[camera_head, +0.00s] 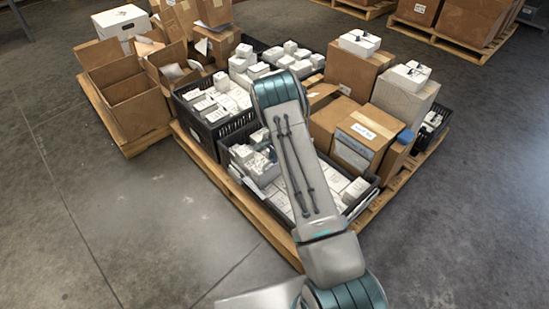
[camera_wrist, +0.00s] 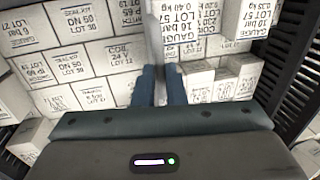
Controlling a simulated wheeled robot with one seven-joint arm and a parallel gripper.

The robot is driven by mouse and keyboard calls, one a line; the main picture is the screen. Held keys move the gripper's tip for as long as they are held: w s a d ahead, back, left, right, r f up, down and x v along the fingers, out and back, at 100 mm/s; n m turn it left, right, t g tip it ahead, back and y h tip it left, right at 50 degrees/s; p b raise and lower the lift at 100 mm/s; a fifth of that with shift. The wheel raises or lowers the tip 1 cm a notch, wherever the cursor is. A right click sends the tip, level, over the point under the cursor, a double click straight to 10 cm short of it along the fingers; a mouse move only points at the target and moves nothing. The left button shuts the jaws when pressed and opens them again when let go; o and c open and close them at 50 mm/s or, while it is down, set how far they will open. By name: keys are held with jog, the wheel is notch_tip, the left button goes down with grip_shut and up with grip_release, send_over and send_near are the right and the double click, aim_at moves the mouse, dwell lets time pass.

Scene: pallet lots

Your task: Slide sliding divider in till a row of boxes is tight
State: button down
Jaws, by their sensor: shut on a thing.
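In the wrist view my gripper (camera_wrist: 159,86) has its two blue fingers close together on a thin pale sliding divider (camera_wrist: 151,40), which runs upright in the picture between two groups of boxes. White labelled boxes (camera_wrist: 82,65) lie in rows to the left of it. More white boxes (camera_wrist: 200,45) lie to the right, some at uneven heights. The black slatted crate wall (camera_wrist: 291,60) shows at the right. In the head view my arm reaches over the near black crate (camera_head: 232,162), and hides my gripper and the divider.
The crate stands on a wooden pallet (camera_head: 245,200). A second black crate of white boxes (camera_head: 215,105) stands behind it. Brown cartons (camera_head: 352,135) stand close to the right, and open cartons (camera_head: 125,90) to the left. The floor in front is clear.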

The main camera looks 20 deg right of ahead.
jog(key=shift+a, duration=0.2)
jog(key=c, duration=1.5)
grip_release()
jog(key=shift+d+r, duration=0.15)
jog(key=shift+d, duration=0.1)
jog(key=r+p, duration=0.1)
jog(key=r, duration=0.3)
jog(key=s+r+p, duration=0.1)
jog(key=r, duration=0.4)
jog(key=s+d+r+p, duration=0.1)
jog(key=r+p, duration=0.1)
jog(key=r, duration=0.2)
jog(key=shift+s+r, duration=0.15)
jog(key=shift+s, duration=0.05)
